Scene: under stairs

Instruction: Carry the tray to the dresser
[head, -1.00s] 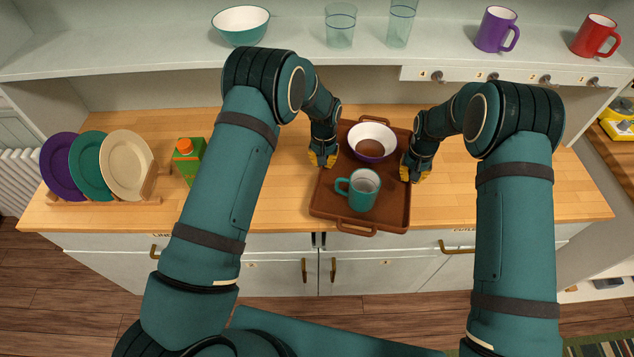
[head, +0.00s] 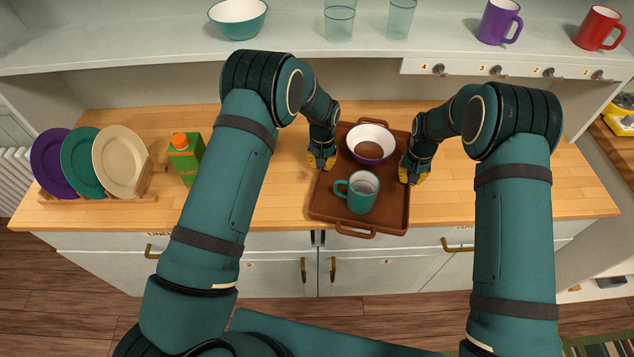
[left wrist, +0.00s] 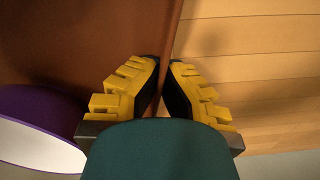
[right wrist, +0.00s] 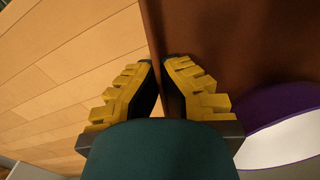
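The brown tray (head: 327,197) is over the wooden counter (head: 255,205), in the middle of the head view. A white-and-purple bowl (head: 371,143) with brown contents and a teal mug (head: 362,193) stand upright on it. My left gripper (head: 322,165) is at the tray's left edge and my right gripper (head: 411,172) at its right edge. In the left wrist view (left wrist: 165,62) and right wrist view (right wrist: 163,62) the fingers are nearly together with the tray's rim between their tips. I cannot tell whether the tray touches the counter. No dresser is clearly identifiable.
Plates in a wooden rack (head: 105,199) and a green carton (head: 187,158) stand on the counter at left. The shelf above holds a teal bowl (head: 238,18), two glasses, a purple mug (head: 498,22) and a red mug (head: 599,30). Bare counter lies right of the tray.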

